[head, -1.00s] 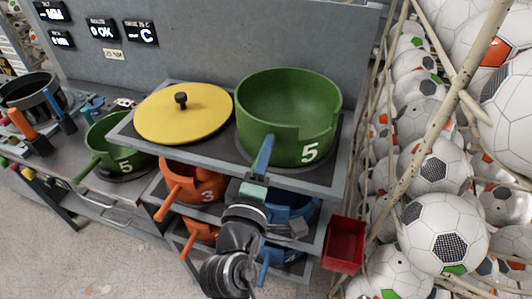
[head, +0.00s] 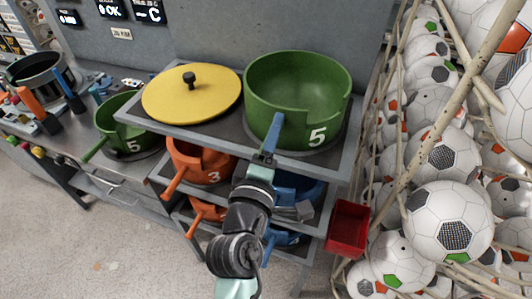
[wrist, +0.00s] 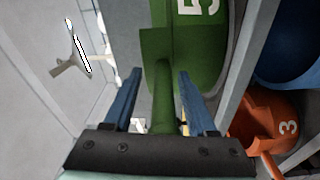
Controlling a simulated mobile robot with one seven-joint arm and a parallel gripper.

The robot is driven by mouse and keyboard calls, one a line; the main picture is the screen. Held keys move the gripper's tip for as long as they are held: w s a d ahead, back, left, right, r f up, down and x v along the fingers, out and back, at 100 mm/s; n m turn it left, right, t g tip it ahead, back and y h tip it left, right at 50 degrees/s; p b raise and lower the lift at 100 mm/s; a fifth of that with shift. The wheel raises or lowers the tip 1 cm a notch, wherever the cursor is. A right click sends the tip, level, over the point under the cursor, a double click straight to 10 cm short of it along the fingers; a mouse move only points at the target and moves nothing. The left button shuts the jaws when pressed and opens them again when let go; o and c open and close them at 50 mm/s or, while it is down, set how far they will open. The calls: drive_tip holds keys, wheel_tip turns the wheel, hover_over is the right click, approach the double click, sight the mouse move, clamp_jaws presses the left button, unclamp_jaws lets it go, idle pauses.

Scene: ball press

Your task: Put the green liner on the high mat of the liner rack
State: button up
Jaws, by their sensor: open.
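A large green liner (head: 305,95) marked 5 stands upright on the dark high mat (head: 236,133), at the right of the rack's top shelf. My gripper (head: 272,136) is in front of it at the shelf's front edge. In the wrist view its blue fingers (wrist: 160,100) are open, one on each side of the green handle (wrist: 164,105), with visible gaps. The handle is largely hidden behind my gripper in the head view. Another green liner (head: 130,120), also marked 5, sits on the bench at the left.
A yellow lid (head: 205,98) lies on the top shelf, left of the large liner. Orange liners (head: 195,160) and blue liners (head: 305,185) fill the shelves below. A red bin (head: 347,228) hangs at the right, beside a net frame of footballs (head: 437,221).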

drive_tip(key=b+v, duration=0.4)
drive_tip(key=v, duration=0.8)
drive_tip(key=shift+b, duration=0.4)
